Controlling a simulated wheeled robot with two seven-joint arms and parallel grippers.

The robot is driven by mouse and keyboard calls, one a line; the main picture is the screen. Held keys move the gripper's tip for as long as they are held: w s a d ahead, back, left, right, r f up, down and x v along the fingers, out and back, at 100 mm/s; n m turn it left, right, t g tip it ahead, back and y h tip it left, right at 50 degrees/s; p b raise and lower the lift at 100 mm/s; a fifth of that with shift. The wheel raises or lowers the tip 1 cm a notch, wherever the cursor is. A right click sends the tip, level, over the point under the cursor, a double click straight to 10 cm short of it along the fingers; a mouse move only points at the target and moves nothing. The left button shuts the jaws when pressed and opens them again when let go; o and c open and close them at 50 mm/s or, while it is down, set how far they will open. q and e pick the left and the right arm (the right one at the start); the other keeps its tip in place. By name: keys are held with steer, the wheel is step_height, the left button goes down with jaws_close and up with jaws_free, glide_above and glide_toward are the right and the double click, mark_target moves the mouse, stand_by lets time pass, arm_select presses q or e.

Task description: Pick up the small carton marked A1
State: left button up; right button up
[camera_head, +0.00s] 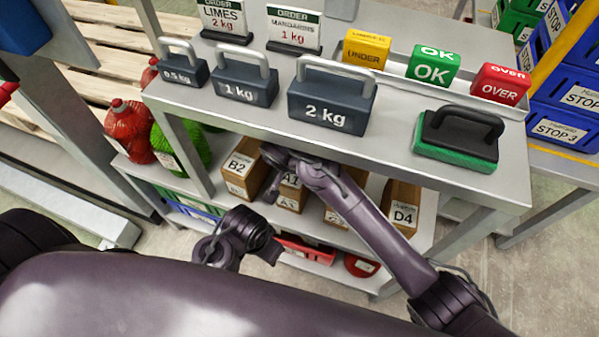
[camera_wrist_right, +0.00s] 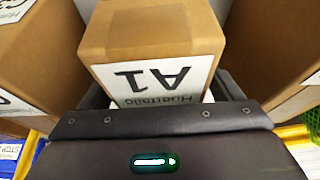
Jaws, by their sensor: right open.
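The small brown carton marked A1 (camera_wrist_right: 152,35) fills the middle of the right wrist view, its label upside down there. My right gripper (camera_wrist_right: 163,88) is open, with a dark finger on each side of the carton. I cannot tell whether either finger touches it. In the head view, the A1 carton (camera_head: 291,181) stands on the lower shelf, mostly hidden behind my right arm. My left arm's end (camera_head: 240,240) is low in front of the shelf, and its jaws cannot be made out.
Carton D4 (camera_head: 403,205) is farther right. The upper shelf (camera_head: 400,168) overhangs the cartons and carries weights and a green brush (camera_head: 455,150). In the wrist view, brown cartons flank A1 closely.

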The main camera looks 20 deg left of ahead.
steer(key=shift+f, duration=0.2)
stand_by(0.3)
steer(key=c, duration=1.9)
steer(key=shift+o, duration=0.2)
steer(key=shift+r, duration=0.1)
